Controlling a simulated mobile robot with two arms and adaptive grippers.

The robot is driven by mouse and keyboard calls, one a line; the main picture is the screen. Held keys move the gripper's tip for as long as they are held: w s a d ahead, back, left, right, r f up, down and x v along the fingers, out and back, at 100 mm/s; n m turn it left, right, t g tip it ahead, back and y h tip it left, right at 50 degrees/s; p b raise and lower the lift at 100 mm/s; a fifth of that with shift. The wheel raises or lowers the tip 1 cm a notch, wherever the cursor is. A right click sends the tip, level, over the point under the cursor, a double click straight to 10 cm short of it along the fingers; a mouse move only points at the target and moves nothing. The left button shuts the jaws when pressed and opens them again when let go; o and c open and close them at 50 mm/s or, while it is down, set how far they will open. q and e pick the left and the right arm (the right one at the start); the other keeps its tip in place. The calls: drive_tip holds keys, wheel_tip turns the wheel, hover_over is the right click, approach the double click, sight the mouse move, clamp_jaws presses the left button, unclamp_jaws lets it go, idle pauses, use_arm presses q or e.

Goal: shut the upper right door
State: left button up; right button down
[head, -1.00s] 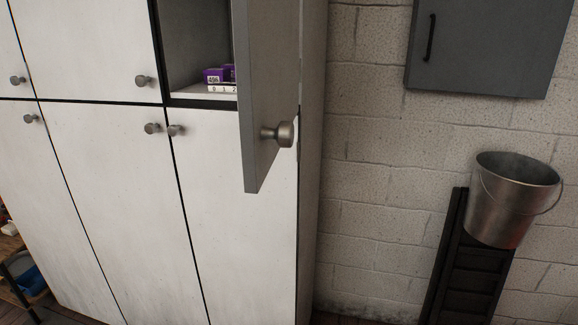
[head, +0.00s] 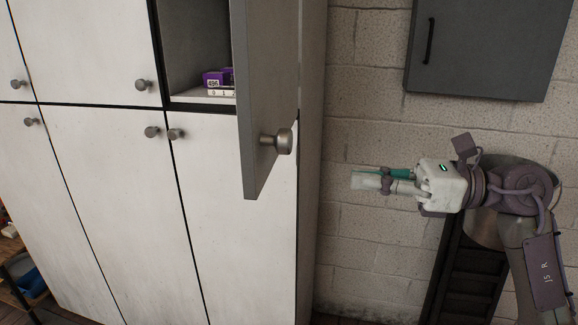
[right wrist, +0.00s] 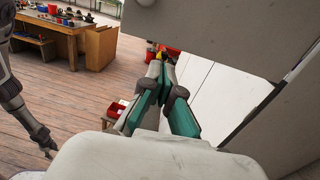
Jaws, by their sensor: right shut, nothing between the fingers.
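The upper right door (head: 262,75) of the white cabinet stands open, swung out toward me, with a round metal knob (head: 277,141) near its lower edge. The open compartment (head: 195,45) shows behind it, partly hidden by the door. My right gripper (head: 356,181) is to the right of the door, apart from it in the head view, pointing left, shut and empty. In the right wrist view the shut fingers (right wrist: 163,68) point toward the lower edge of a grey panel (right wrist: 215,35), which looks like the door.
Purple boxes (head: 214,78) sit on the compartment's shelf. The neighbouring cabinet doors (head: 95,50) are shut. A grey wall box (head: 485,50) hangs at upper right. A dark ladder-like rack (head: 465,275) stands below my right arm. A workbench (right wrist: 65,30) shows far off.

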sight(270, 169)
drive_tip(key=a+p, duration=0.1)
drive_tip(key=a, duration=0.2)
drive_tip(key=w+a+p, duration=0.1)
drive_tip(key=a+p, duration=0.1)
drive_tip(key=a, duration=0.1)
drive_tip(key=a+p, duration=0.2)
drive_tip(key=a, duration=0.2)
drive_tip(key=shift+w+r, duration=0.25)
drive_tip(key=shift+w, duration=0.1)
drive_tip(key=shift+w+a+f+p, duration=0.1)
drive_tip(key=shift+a+f+p, duration=0.1)
drive_tip(key=shift+a, duration=0.2)
drive_tip(key=shift+w+a+f+p, duration=0.1)
drive_tip(key=shift+a+p, duration=0.1)
drive_tip(key=shift+a, duration=0.15)
